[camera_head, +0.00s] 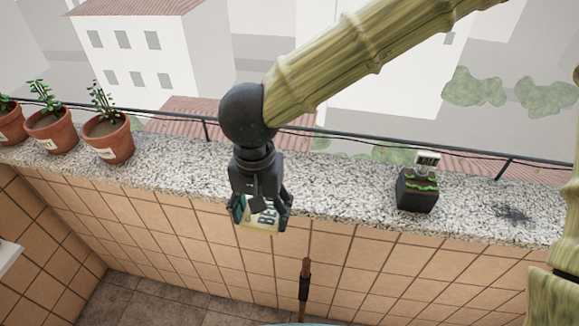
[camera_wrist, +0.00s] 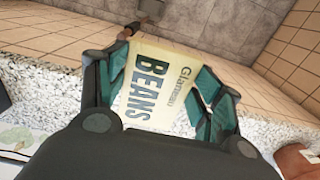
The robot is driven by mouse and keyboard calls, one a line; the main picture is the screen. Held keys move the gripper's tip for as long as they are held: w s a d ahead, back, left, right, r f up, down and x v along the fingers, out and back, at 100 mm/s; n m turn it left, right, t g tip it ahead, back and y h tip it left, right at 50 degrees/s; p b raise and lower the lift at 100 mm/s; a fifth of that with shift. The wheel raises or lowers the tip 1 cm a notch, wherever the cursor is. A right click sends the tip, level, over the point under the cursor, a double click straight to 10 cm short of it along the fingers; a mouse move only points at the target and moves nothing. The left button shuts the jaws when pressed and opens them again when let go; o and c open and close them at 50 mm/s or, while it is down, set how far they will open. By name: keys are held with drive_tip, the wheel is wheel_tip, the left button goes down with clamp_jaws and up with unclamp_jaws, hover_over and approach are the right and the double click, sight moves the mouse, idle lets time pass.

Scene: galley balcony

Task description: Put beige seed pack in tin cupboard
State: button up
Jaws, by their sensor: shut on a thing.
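The beige seed pack (camera_wrist: 155,88) has dark lettering that reads "BEANS". My gripper (camera_wrist: 160,95) is shut on it, with teal finger pads on both sides of the pack. In the head view, my gripper (camera_head: 262,208) points down at the front edge of the stone ledge, and the pack (camera_head: 262,216) shows between its fingers. The pack appears held clear of the ledge. No tin cupboard can be made out in either view.
The speckled ledge (camera_head: 340,190) carries several potted plants (camera_head: 108,140) at the left and a dark box with green trim (camera_head: 416,192) at the right. A railing runs behind it. A brown handle (camera_head: 304,285) stands upright below. A white edge (camera_head: 8,255) shows at far left.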

drive_tip(key=w+p, duration=0.1)
drive_tip(key=w, duration=0.4)
drive_tip(key=w+f+p, duration=0.1)
drive_tip(key=w, duration=0.4)
drive_tip(key=w+p, duration=0.2)
drive_tip(key=w, duration=0.4)
drive_tip(key=shift+d+f, duration=0.15)
drive_tip(key=shift+f, duration=0.2)
drive_tip(key=shift+f+p, duration=0.5)
drive_tip(key=shift+f, duration=1.3)
drive_tip(key=o, duration=1)
drive_tip(key=shift+f, duration=0.1)
